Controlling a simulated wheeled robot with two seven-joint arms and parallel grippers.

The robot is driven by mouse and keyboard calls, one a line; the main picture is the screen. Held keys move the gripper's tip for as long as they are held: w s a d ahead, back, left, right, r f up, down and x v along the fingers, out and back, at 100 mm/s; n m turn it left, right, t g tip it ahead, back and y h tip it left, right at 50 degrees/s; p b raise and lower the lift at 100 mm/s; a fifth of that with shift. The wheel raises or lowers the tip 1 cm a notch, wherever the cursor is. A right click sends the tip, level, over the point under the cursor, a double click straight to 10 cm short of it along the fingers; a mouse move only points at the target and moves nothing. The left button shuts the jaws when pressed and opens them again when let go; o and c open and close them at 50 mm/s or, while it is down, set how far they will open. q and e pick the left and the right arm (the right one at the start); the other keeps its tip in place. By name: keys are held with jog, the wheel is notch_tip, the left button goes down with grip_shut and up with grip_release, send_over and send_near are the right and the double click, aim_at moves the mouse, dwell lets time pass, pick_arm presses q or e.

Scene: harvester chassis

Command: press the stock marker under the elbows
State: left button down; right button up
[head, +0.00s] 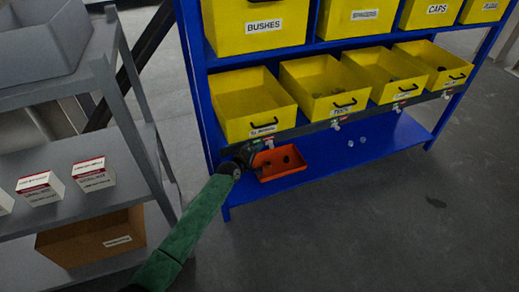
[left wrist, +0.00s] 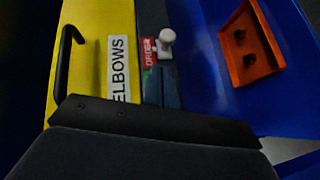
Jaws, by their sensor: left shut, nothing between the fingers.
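The elbows bin (head: 250,105) is the leftmost yellow bin of the lower row; its ELBOWS label (left wrist: 118,68) reads sideways in the left wrist view. The stock marker (head: 268,143) sits on the dark rail just under this bin. In the left wrist view the marker (left wrist: 165,44) shows a red ORDER face, a white knob and a little green beside the fingers. My left gripper (head: 245,154) is shut and empty, close beside the marker in the head view. I cannot tell whether it touches. Its dark fingers (left wrist: 150,118) cover part of the label and rail. My right gripper is out of view.
An orange tray (head: 262,178) with a few dark parts lies on the blue bottom shelf (head: 385,137), close to my left gripper. More markers hang under the other bins. A grey rack (head: 125,110) with small boxes stands at the left.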

pick_arm(q)
jog(key=v, duration=1)
jog(key=shift+a, duration=0.5)
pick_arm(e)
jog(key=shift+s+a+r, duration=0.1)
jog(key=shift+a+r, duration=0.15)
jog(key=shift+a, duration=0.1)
pick_arm(q)
jog(key=shift+r, duration=0.1)
